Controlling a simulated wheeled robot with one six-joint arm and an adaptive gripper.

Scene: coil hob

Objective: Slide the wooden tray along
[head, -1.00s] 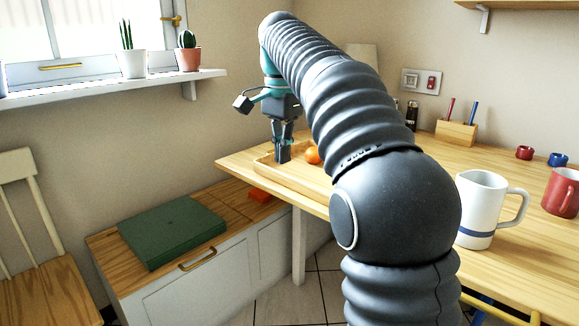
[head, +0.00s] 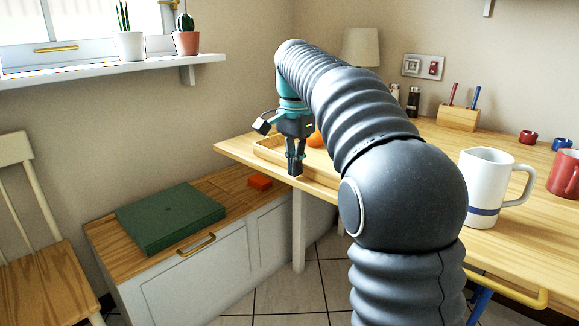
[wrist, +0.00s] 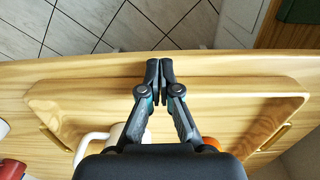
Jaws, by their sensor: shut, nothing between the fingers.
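The wooden tray (head: 262,147) lies on the table near its left end, partly hidden by my arm in the head view. In the wrist view the tray (wrist: 70,93) spans most of the picture, with a handle at each end. An orange (head: 316,139) sits in it; a bit of it shows beside my gripper in the wrist view (wrist: 211,143). My gripper (head: 295,172) is shut and empty, pointing down at the tray's near side. In the wrist view the fingertips (wrist: 160,66) are just outside the tray's long rim, by the table edge. I cannot tell whether they touch it.
A white mug (wrist: 97,140) shows partly behind my gripper in the wrist view. A white jug (head: 485,190) and red mug (head: 566,174) stand to the right. A low cabinet (head: 265,255) with a green box (head: 170,217) and red block (head: 260,183) is below left.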

